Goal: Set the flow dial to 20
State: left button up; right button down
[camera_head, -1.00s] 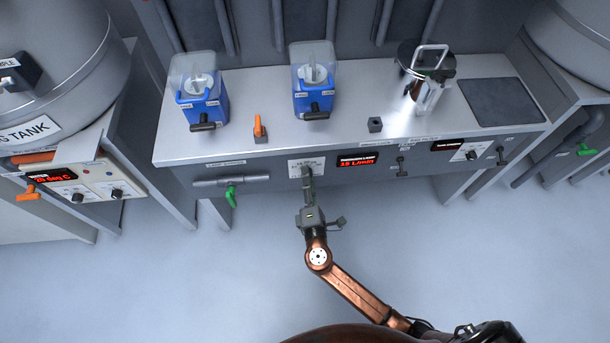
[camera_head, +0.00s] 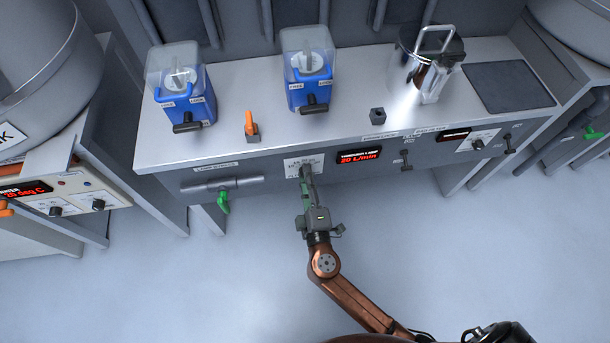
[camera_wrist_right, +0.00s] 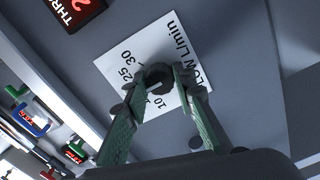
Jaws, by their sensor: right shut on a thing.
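The flow dial (camera_wrist_right: 157,74) is a dark round knob on a white scale plate (camera_wrist_right: 125,58). The plate is printed with numbers including 10, 25 and 30; the other marks near the knob are hidden by the fingers. My right gripper (camera_wrist_right: 158,80) is shut on the dial, with one green finger on each side. In the head view, my right gripper (camera_head: 306,174) reaches up to the scale plate (camera_head: 294,163) on the counter's front panel. The red display (camera_head: 359,156) beside it reads 20 L/min. My left gripper is not in view.
A green-handled valve (camera_head: 223,200) is left of the dial, and a small black switch (camera_head: 405,160) is to the right. Two blue dispensers (camera_head: 183,102) (camera_head: 306,85), an orange lever (camera_head: 250,125) and a metal jug (camera_head: 415,70) are on the counter. The floor in front is clear.

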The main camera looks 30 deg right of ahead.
jog(key=shift+f, duration=0.1)
jog(key=c, duration=1.6)
grip_release()
jog(key=v, duration=1.2)
